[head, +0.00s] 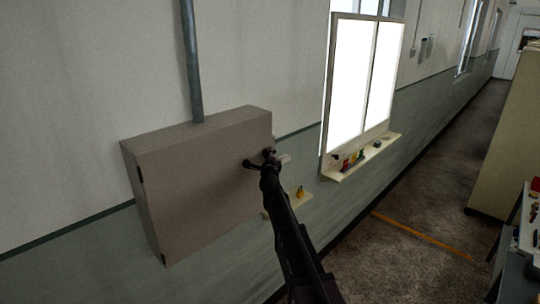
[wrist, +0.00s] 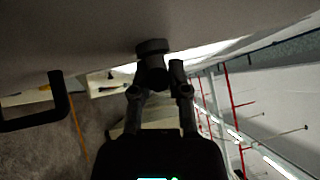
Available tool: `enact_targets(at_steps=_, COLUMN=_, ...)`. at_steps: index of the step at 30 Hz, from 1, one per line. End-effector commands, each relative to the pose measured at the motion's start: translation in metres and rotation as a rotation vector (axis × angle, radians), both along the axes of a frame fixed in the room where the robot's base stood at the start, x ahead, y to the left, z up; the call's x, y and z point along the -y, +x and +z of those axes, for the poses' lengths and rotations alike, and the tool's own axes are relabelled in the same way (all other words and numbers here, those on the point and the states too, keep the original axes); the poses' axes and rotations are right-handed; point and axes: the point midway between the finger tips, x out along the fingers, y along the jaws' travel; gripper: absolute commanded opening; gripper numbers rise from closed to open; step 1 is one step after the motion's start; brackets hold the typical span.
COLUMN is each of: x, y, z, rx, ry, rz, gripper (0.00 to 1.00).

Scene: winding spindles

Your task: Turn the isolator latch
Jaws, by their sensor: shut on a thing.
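The isolator latch is a small dark knob (wrist: 152,47) on the front of the grey-brown cabinet (head: 200,185). The cabinet front fills the top of the wrist view. My gripper (head: 268,162) reaches the cabinet's upper right front from below right. In the wrist view my gripper (wrist: 158,78) is shut on the latch, with a finger on either side of its lower part. A dark bar handle (wrist: 38,112) stands out from the cabinet to the left of the fingers. In the head view my gripper hides most of the latch.
A grey pipe (head: 191,60) rises from the cabinet top. A bright window (head: 358,85) with a sill (head: 345,172) holding small coloured objects is to the right. A small shelf (head: 298,203) sits beside the cabinet. The floor (head: 425,180) right of the wall is open.

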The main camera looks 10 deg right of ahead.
Motion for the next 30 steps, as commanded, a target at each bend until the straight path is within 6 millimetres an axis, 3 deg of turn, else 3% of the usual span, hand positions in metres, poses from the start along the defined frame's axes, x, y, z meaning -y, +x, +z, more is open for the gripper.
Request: enact_targets(at_steps=30, x=0.0004, y=0.001, z=-0.0019, rx=0.153, ry=-0.212, rz=-0.001, gripper=0.0)
